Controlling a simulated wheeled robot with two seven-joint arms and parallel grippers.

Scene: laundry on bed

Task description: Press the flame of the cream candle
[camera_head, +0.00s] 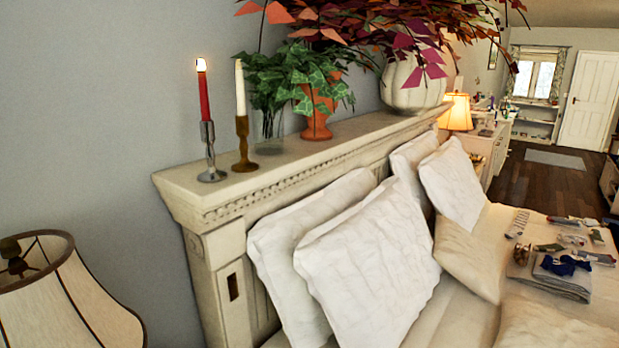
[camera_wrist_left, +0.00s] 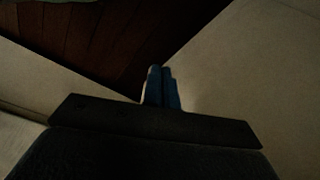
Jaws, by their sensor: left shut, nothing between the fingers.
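A cream candle (camera_head: 240,88) stands upright in a brown wooden holder (camera_head: 243,148) on the headboard shelf in the head view. I see no flame at its top. To its left, a red candle (camera_head: 204,97) stands in a silver holder (camera_head: 210,158), with a bright lit flame (camera_head: 201,64). My left gripper (camera_wrist_left: 162,70) shows in the left wrist view with its two bluish fingers together, shut and empty. Neither candle shows in that view, so I cannot tell how far the gripper is from them. No gripper shows in the head view.
Right of the candles on the shelf (camera_head: 275,170) stand a leafy plant in a glass (camera_head: 268,130), an orange pot (camera_head: 317,115) and a white vase (camera_head: 415,85) with red foliage. A lampshade (camera_head: 65,300) is at lower left. Pillows (camera_head: 370,265) lean below the shelf.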

